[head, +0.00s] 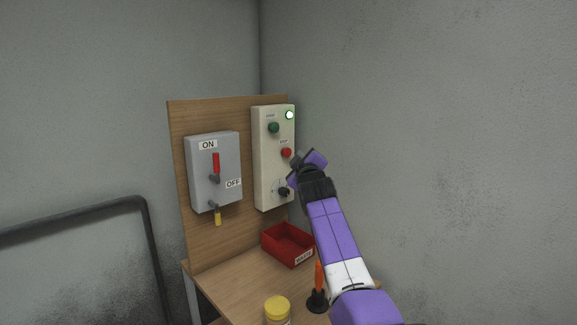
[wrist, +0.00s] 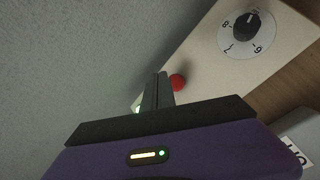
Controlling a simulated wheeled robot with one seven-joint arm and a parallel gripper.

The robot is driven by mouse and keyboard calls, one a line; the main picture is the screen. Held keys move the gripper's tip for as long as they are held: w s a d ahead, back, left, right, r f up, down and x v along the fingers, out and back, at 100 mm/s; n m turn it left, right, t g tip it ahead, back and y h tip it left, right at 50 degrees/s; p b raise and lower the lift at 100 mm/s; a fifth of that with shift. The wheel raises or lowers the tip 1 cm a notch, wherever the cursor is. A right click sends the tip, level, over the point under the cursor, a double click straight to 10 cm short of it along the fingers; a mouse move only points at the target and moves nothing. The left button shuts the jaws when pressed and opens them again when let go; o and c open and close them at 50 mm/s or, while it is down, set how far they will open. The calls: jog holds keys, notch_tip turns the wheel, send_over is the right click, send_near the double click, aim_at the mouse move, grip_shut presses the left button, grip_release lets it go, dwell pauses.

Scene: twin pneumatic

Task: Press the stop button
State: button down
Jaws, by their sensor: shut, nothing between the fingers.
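The red stop button (head: 286,153) sits on the cream control box (head: 263,165), below a green button (head: 274,127). The stop button also shows in the wrist view (wrist: 178,82), just right of my fingertips. My gripper (head: 296,158) is shut and empty, close beside the stop button on its right. In the wrist view my closed fingers (wrist: 159,90) point toward the panel, and they look apart from the button, though contact is hard to judge. A green lamp (head: 289,115) is lit at the top of the box.
A dial (head: 283,191) is low on the box. Left of it is a grey switch box (head: 213,170) with a red lever. Below are a red tray (head: 288,246), a yellow-lidded jar (head: 277,308) and an orange-handled tool (head: 318,280). Walls stand close behind and right.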

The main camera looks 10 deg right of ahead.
jog(key=shift+w+a+b, duration=0.3)
jog(key=shift+w+b, duration=0.15)
jog(key=shift+b, duration=0.5)
jog(key=shift+w+a+f+b, duration=0.1)
jog(key=shift+w+b, duration=0.05)
jog(key=shift+b, duration=0.4)
dwell(1.2)
jog(key=shift+w+a+b, duration=0.15)
jog(key=shift+w+b, duration=0.1)
jog(key=shift+b, duration=0.55)
jog(key=shift+w+b, duration=0.3)
jog(key=shift+b, duration=0.5)
dwell(0.7)
jog(key=shift+w+a+b, duration=0.15)
jog(key=shift+w+b, duration=0.05)
jog(key=shift+b, duration=0.5)
dwell(0.6)
jog(key=shift+s+d+r+p, duration=0.2)
jog(key=shift+s+d+p, duration=0.1)
jog(key=shift+p, duration=0.95)
jog(key=shift+s+p, duration=0.6)
jog(key=shift+p, duration=0.65)
